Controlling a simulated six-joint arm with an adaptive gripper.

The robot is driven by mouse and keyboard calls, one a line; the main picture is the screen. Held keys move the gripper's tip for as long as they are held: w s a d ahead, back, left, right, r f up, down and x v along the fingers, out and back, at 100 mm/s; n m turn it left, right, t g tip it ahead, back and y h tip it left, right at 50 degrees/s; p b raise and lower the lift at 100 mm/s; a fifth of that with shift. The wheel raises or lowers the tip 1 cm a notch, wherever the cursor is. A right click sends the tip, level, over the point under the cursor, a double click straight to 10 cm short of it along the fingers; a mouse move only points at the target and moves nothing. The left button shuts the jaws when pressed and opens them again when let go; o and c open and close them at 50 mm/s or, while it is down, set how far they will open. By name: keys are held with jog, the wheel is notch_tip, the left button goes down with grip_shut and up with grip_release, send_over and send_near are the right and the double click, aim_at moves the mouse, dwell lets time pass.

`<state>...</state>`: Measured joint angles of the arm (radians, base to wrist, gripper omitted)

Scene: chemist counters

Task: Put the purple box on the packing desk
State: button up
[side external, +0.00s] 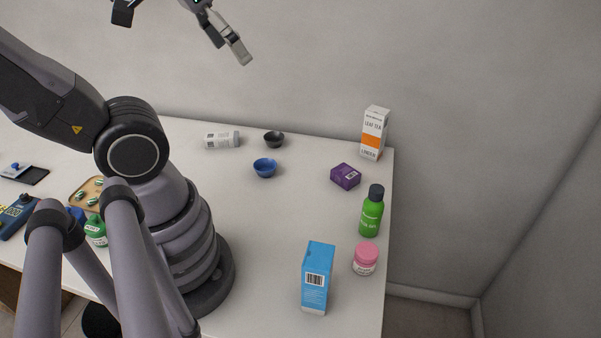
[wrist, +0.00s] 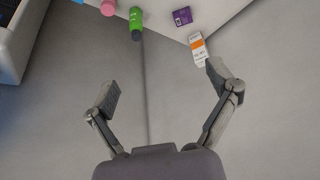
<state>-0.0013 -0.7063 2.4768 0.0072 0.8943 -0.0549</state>
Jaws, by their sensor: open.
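The purple box (side external: 345,176) lies on the white counter (side external: 290,220), towards its right edge. It also shows in the wrist view (wrist: 182,17), small and near the top. My gripper (wrist: 160,82) is open and empty, its two fingers spread wide in the wrist view. In the side view my gripper (side external: 183,38) is high above the counter, cut off by the top edge, well apart from the purple box. I cannot tell which surface is the packing desk.
An orange and white carton (side external: 374,133) stands behind the box, a green bottle (side external: 371,212) in front. A pink jar (side external: 366,258) and blue carton (side external: 317,278) stand nearer. A blue bowl (side external: 264,167), dark bowl (side external: 274,139) and white bottle (side external: 222,140) are left. The counter's middle is clear.

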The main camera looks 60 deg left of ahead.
jog(key=w+a+f+n+g, duration=0.2)
jog(key=w+n, duration=0.5)
jog(key=w, duration=0.6)
jog(key=n+g+y, duration=0.2)
jog(key=n+g, duration=0.2)
jog(key=n, duration=0.8)
send_over(346, 172)
jog(key=f, duration=2.2)
jog(key=d+f, duration=0.1)
jog(key=f, duration=1)
jog(key=shift+w, duration=0.2)
jog(key=shift+s+a+f, duration=0.1)
jog(key=shift+a+f, duration=0.1)
jog(key=shift+f, duration=0.8)
jog(key=shift+w+a+f, duration=0.1)
jog(key=shift+a+f, duration=0.1)
jog(key=shift+f, duration=0.8)
jog(key=shift+s+a+f, duration=0.1)
jog(key=shift+a+f, duration=0.1)
jog(key=shift+f, duration=0.8)
jog(key=shift+c, duration=0.3)
jog(key=c, duration=1.2)
